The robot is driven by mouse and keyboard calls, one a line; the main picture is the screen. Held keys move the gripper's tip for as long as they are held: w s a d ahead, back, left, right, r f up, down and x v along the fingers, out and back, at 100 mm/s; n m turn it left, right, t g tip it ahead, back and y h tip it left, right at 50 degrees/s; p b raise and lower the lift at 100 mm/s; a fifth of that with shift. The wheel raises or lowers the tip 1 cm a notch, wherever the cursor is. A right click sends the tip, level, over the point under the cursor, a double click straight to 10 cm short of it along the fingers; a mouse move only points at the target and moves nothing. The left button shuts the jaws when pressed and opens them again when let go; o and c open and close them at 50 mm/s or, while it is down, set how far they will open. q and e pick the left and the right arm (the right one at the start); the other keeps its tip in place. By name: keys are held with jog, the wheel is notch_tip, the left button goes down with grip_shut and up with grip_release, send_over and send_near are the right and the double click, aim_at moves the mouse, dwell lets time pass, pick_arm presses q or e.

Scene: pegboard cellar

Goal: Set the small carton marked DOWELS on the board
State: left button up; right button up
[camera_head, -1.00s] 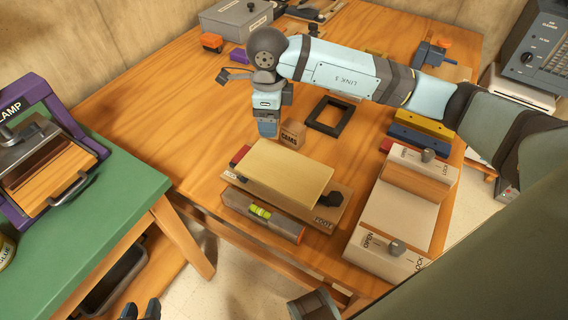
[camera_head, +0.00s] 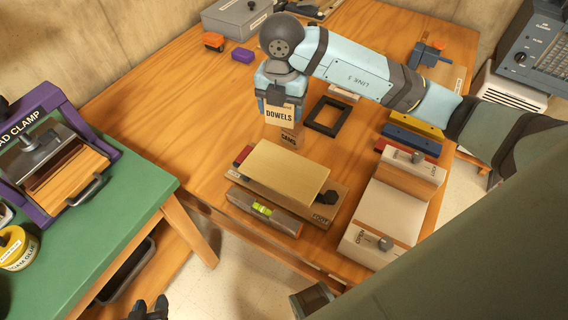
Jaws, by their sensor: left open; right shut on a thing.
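The small tan carton marked DOWELS (camera_head: 281,115) is held by my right gripper (camera_head: 279,100), which is shut on it. The fingers are largely hidden behind the carton and wrist. The carton appears above the wooden table, in front of another small carton (camera_head: 289,138) that it partly covers. The pale yellow board (camera_head: 286,172) lies nearer, on top of a wooden piece with a dark knob. The carton is apart from the board, beyond its far edge. My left gripper (camera_head: 150,309) is open and empty at the bottom edge, low beside the green bench, partly cut off.
A level (camera_head: 264,210) lies along the board's near side. A wooden fixture (camera_head: 385,217) with knobs stands to the right. A black square frame (camera_head: 328,116) and yellow and blue bars (camera_head: 412,137) lie behind. The green bench (camera_head: 140,205) holds a purple clamp.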

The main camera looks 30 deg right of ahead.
aim_at(284, 169)
jog(key=shift+s+d+r+m, duration=0.15)
jog(key=shift+r+m, duration=0.3)
jog(key=shift+m, duration=0.55)
jog(key=shift+f+m, duration=0.4)
notch_tip(284, 169, down, 19)
jog(key=shift+f, duration=0.1)
jog(key=shift+f, duration=0.1)
jog(key=o, duration=1)
jog(key=shift+c, duration=0.2)
